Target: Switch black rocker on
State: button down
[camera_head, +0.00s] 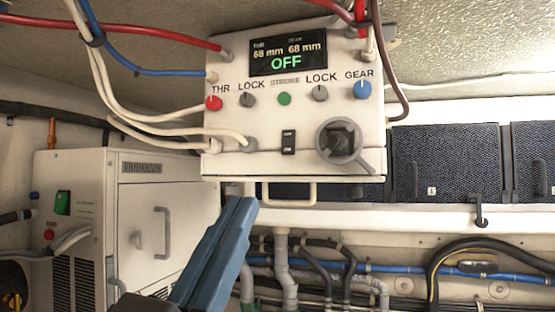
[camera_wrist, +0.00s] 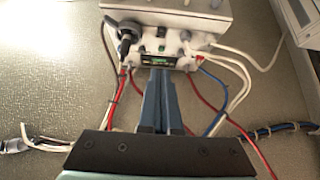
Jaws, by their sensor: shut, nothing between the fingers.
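The black rocker (camera_head: 288,142) sits low in the middle of the white control box's front, left of a round grey rotary handle (camera_head: 341,143). It also shows small in the wrist view (camera_wrist: 162,31), where the box appears upside down. Its tilt is too small to tell. The box's display (camera_head: 288,54) reads OFF in green. My gripper (camera_head: 240,201) has blue fingers, shut and empty, below and left of the rocker in the head view. In the wrist view the fingertips (camera_wrist: 159,72) overlap the display's edge; contact cannot be told.
Red (camera_head: 214,103), green (camera_head: 284,98) and blue (camera_head: 362,90) knobs or buttons and two grey LOCK knobs line the box above the rocker. Cables loop at its left and top. A white handle (camera_head: 290,193) hangs below. A white cabinet (camera_head: 160,225) stands left.

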aim_at(287, 149)
jog(key=p+x, duration=0.2)
jog(key=x, duration=0.2)
jog(key=w+f+p+x, duration=0.1)
jog(key=p+x, duration=0.1)
jog(key=x, duration=0.2)
jog(key=f+p+x, duration=0.1)
jog(key=p+x, duration=0.2)
jog(key=x, duration=0.2)
jog(key=shift+w+d+f, duration=0.2)
jog(key=shift+w+d, duration=0.05)
jog(key=shift+w, duration=0.05)
jog(key=shift+w+d+f+b, duration=0.15)
jog(key=shift+w+f+b, duration=0.2)
jog(key=shift+b, duration=0.6)
jog(key=shift+r+p, duration=0.2)
jog(key=shift+p, duration=0.15)
jog(key=shift+s, duration=0.1)
